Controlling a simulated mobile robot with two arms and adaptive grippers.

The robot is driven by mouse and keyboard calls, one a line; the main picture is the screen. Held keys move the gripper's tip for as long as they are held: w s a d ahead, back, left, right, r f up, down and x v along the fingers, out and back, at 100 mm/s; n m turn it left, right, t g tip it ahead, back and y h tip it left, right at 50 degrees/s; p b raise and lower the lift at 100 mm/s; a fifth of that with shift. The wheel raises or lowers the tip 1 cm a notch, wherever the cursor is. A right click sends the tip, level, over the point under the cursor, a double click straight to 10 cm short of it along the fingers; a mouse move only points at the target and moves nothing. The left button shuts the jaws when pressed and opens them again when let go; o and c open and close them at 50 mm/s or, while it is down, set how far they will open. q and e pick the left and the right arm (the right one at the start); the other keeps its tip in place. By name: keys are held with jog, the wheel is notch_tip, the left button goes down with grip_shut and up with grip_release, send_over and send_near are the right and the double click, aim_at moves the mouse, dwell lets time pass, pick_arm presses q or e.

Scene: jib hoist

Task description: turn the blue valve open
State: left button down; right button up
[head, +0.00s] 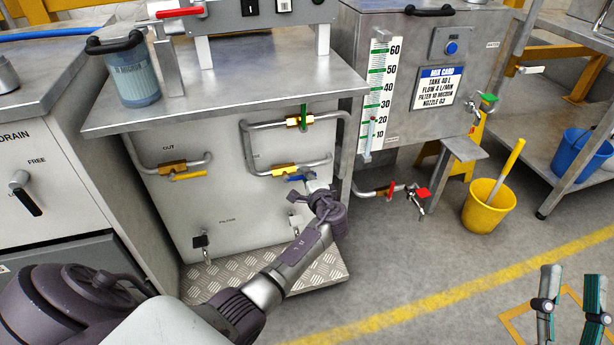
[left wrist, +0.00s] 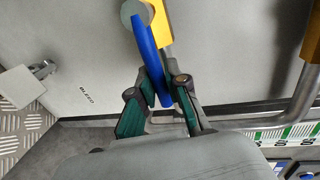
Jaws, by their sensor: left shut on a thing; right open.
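The blue valve handle (head: 296,179) sits on a brass valve body (head: 284,170) in the lower pipe loop on the grey cabinet front. In the left wrist view the blue lever (left wrist: 147,50) lies at a small angle to its yellow-brass body (left wrist: 163,22), nearly along the pipe. My left gripper (head: 312,186) is shut on the lever's free end; its green-padded fingers (left wrist: 162,92) stand on either side of it. The gripper partly hides the lever end in the head view. My right gripper (head: 571,292) is open and empty at the lower right, away from the valve.
A green-handled valve (head: 303,117) is just above and a yellow-handled one (head: 187,176) to the left. A red-handled valve (head: 389,190) is to the right. A yellow bucket (head: 488,207) stands on the floor; the floor in front is clear.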

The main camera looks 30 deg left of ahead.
pick_arm(q)
jog(key=c, duration=1.1)
grip_release()
jog(key=shift+f, duration=0.1)
jog(key=shift+c, duration=0.2)
jog(key=v, duration=1.2)
